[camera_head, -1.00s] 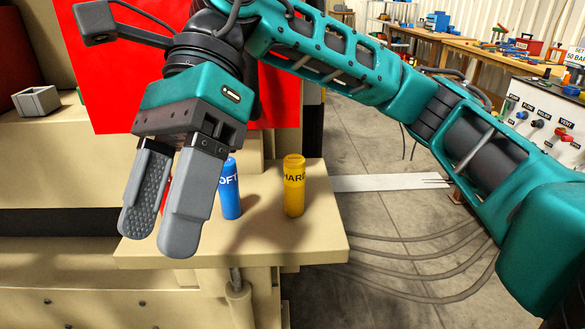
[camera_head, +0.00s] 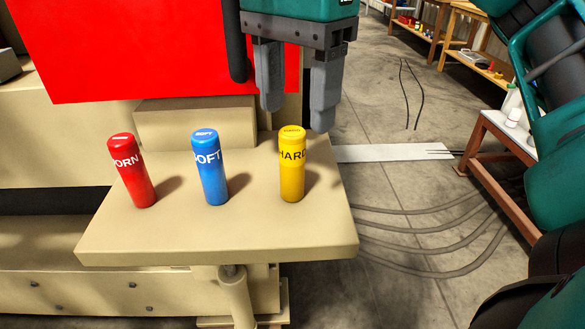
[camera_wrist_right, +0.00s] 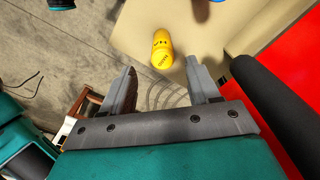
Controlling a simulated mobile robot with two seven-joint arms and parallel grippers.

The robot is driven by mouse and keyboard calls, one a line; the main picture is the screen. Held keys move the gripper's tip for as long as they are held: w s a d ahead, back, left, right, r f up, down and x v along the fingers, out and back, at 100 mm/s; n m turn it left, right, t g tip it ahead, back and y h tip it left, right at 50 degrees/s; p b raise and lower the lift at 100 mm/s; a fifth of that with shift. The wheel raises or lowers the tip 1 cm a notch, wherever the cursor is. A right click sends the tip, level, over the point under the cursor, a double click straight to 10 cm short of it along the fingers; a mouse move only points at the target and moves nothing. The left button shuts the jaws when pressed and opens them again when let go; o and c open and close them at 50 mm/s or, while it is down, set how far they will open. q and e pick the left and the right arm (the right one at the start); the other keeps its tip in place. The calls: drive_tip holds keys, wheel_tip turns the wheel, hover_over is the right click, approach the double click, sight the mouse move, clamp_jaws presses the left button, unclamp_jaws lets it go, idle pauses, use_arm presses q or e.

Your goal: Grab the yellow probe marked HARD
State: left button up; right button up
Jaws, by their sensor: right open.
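The yellow probe (camera_head: 292,168) marked HARD stands upright on the right part of a beige shelf (camera_head: 225,245). The blue probe (camera_head: 209,170) and the red probe (camera_head: 133,172) stand to its left. My right gripper (camera_head: 298,112) is open and empty, pointing down above and behind the yellow probe in the head view. In the right wrist view, the yellow probe (camera_wrist_right: 161,50) shows beyond the open fingers (camera_wrist_right: 162,80), in line with the gap between them and apart from both. My left gripper is not in view.
A red panel (camera_head: 160,50) stands behind the shelf. A beige block (camera_head: 195,124) sits at the shelf's back. A pale flat strip (camera_head: 395,153) and several cables (camera_head: 430,250) lie right of the shelf, over grey floor.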

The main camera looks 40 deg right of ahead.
sight(292, 131)
drive_tip(key=f, duration=0.6)
drive_tip(key=shift+w+a+f+b, duration=0.1)
drive_tip(key=shift+w+f+b, duration=0.15)
drive_tip(key=shift+b, duration=0.1)
clamp_jaws()
idle(0.3)
